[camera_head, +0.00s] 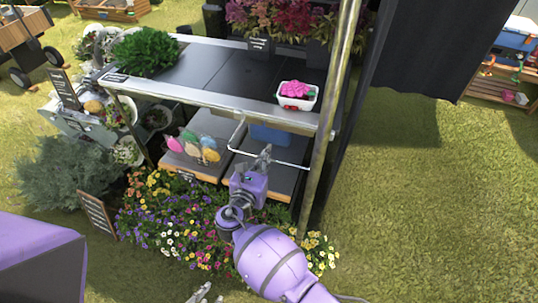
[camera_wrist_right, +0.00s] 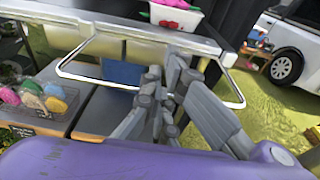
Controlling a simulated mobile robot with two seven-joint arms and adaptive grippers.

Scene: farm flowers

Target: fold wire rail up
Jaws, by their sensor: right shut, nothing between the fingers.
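The wire rail (camera_head: 268,158) is a thin pale wire loop hanging below the front edge of the stall's table. It also shows in the wrist view (camera_wrist_right: 100,82), where its long bar passes behind my fingers. My right gripper (camera_head: 264,156) is shut and empty, with its fingers up at the rail's long bar; the fingers also show in the wrist view (camera_wrist_right: 163,85). I cannot tell whether they touch the wire. The grey tips of my left gripper (camera_head: 205,294) just show at the bottom edge of the head view, too cut off to read.
The table's front edge (camera_head: 210,87) lies above the rail. A white tub of pink items (camera_head: 297,95) stands on it near the right corner post (camera_head: 333,120). Colourful bundles (camera_head: 197,146) and a blue box (camera_head: 270,135) sit on the lower shelf. Flowers (camera_head: 175,215) grow below.

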